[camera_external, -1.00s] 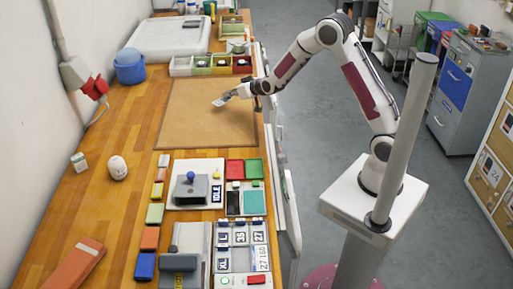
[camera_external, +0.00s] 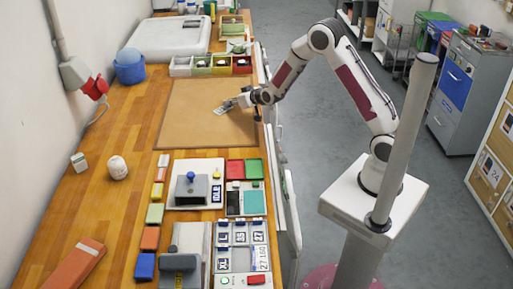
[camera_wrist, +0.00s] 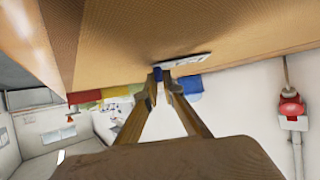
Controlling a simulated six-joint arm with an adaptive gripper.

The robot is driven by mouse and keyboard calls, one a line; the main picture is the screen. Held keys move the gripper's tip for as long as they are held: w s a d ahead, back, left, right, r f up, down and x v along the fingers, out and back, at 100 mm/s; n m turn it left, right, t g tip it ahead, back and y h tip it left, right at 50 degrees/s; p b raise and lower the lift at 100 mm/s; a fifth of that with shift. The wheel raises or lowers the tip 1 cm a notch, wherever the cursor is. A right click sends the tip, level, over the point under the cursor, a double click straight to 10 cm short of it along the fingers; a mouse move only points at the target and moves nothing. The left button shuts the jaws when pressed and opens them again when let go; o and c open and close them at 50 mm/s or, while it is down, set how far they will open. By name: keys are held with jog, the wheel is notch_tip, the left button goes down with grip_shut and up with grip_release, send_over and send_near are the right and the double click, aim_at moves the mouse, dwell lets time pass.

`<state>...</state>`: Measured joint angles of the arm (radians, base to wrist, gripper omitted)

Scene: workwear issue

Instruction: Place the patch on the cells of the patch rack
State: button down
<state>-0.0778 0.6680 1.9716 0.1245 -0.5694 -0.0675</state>
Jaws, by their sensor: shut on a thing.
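My gripper (camera_external: 230,104) is over the brown mat and shut on a small pale patch (camera_external: 220,110). In the wrist view the fingertips (camera_wrist: 164,77) close on the edge of the patch (camera_wrist: 186,60), which shows as a thin, slightly tilted white plate. I cannot tell whether the patch touches the mat. The patch rack (camera_external: 242,261) appears to be the grey rack with several cells at the near end of the bench.
The brown mat (camera_external: 190,125) is otherwise clear. A stamp stand (camera_external: 190,188), red and green trays (camera_external: 254,168) and a row of coloured blocks (camera_external: 154,214) lie between mat and rack. Coloured bins (camera_external: 201,70) stand behind the mat.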

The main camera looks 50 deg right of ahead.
jog(key=shift+f, duration=0.15)
jog(key=c, duration=2.2)
grip_release()
jog(key=shift+r, duration=0.2)
jog(key=shift+v, duration=5.95)
